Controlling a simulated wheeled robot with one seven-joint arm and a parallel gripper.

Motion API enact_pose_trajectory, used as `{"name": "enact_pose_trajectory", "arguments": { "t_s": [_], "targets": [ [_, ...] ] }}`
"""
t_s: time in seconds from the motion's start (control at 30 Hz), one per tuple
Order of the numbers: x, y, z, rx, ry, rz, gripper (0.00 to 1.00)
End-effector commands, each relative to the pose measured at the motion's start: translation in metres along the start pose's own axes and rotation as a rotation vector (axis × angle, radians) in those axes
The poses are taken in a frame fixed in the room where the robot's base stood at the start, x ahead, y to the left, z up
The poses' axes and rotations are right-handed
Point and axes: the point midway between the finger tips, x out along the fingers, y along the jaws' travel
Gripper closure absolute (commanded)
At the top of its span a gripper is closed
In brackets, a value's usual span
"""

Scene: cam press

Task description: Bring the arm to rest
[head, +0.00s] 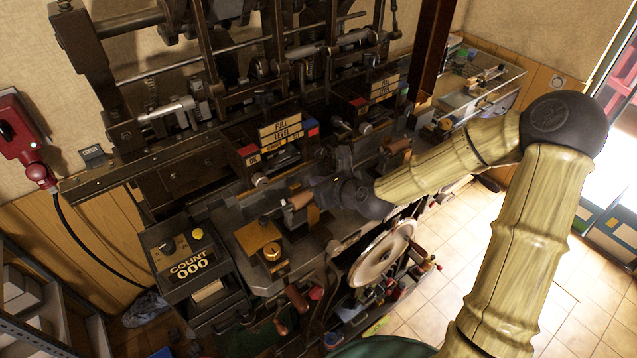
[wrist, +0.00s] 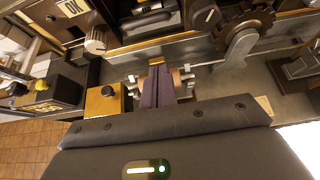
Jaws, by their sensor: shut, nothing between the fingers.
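My arm reaches in from the right over the cam press (head: 230,160), its elbow bent high at the upper right. My gripper (head: 318,192) is in front of the middle of the press, over its metal bed, close to a wooden handle (head: 301,200). In the wrist view my gripper (wrist: 157,75) shows two dark fingers side by side, shut, with nothing seen between them. Its tips point at the bed between two light metal parts; I cannot tell whether they touch anything. The head view partly hides the fingers behind the wrist.
A pale handwheel (head: 384,254) is below the gripper. A glass-topped case (head: 480,80) stands behind the arm. Tiled floor at the right is clear.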

Motion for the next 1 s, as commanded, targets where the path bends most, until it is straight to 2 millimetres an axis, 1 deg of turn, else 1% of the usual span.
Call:
{"name": "enact_pose_trajectory", "arguments": {
  "t_s": [0.33,0.47,0.57,0.67,0.8,1.0],
  "targets": [
    [0.000,-0.001,-0.001,-0.005,0.002,-0.002,1.00],
    [0.000,0.003,-0.010,-0.095,0.038,0.008,1.00],
    [-0.003,0.007,-0.026,-0.260,0.101,0.028,1.00],
    [-0.010,0.009,-0.046,-0.483,0.184,0.061,1.00],
    [-0.026,0.006,-0.073,-0.802,0.303,0.125,1.00],
    [-0.058,-0.004,-0.102,-1.218,0.448,0.252,1.00]
  ]
}}
